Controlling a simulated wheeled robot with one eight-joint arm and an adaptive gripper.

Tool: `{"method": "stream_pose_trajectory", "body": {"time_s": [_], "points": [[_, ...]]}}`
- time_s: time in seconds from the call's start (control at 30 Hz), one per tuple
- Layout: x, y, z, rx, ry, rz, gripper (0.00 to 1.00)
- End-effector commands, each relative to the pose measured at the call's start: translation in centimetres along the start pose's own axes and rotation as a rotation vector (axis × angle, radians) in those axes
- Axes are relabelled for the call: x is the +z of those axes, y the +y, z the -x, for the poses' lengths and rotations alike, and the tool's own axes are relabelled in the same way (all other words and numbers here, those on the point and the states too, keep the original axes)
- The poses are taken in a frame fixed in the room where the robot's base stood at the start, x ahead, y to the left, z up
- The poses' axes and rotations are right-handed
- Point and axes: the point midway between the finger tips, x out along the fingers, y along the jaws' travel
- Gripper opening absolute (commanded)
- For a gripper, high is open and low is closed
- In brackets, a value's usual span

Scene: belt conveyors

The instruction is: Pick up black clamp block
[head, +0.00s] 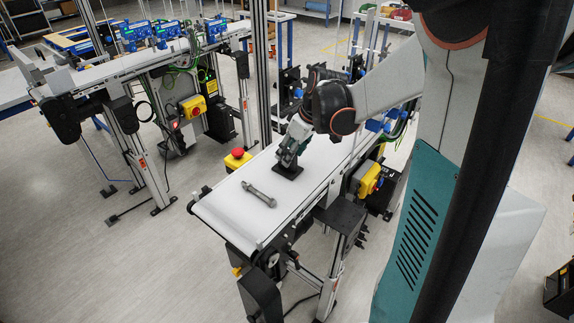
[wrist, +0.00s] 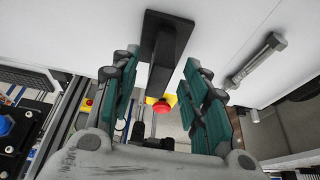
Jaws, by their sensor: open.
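The black clamp block (wrist: 165,45) lies on the white belt, a flat dark plate with a raised part. In the wrist view it shows at the top centre, between and just beyond the fingertips. My gripper (wrist: 165,85) is open, its teal-padded fingers on either side of the block's raised part. In the head view my gripper (head: 289,155) points down at the belt, and the block's dark base (head: 289,171) shows right under the fingertips. The fingers hide the upper part of the block there. I cannot tell whether they touch it.
A grey bolt-like part (head: 259,194) lies on the conveyor belt (head: 232,208) nearer its front end; it also shows in the wrist view (wrist: 257,60). A red emergency button (head: 238,152) on a yellow box stands at the belt's left edge. A second conveyor (head: 120,68) stands at left.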

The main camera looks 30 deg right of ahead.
Motion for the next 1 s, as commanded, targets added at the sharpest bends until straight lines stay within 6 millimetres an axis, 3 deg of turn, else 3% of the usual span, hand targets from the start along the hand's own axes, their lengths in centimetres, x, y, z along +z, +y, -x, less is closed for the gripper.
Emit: {"method": "stream_pose_trajectory", "body": {"time_s": [0.03, 0.2, 0.43, 0.6, 0.63, 1.0], "points": [[-0.1, 0.0, -1.1, 0.0, 0.0, 0.002, 0.42], [-0.1, 0.0, -3.1, 0.0, 0.0, -0.001, 0.42], [-0.1, 0.0, -3.1, 0.0, 0.0, -0.001, 0.42], [-0.1, 0.0, -3.1, 0.0, 0.0, -0.001, 0.03], [-0.1, 0.0, -3.1, 0.0, 0.0, -0.001, 0.0], [-0.2, 0.0, -3.0, 0.0, 0.001, -0.001, 0.0]]}}
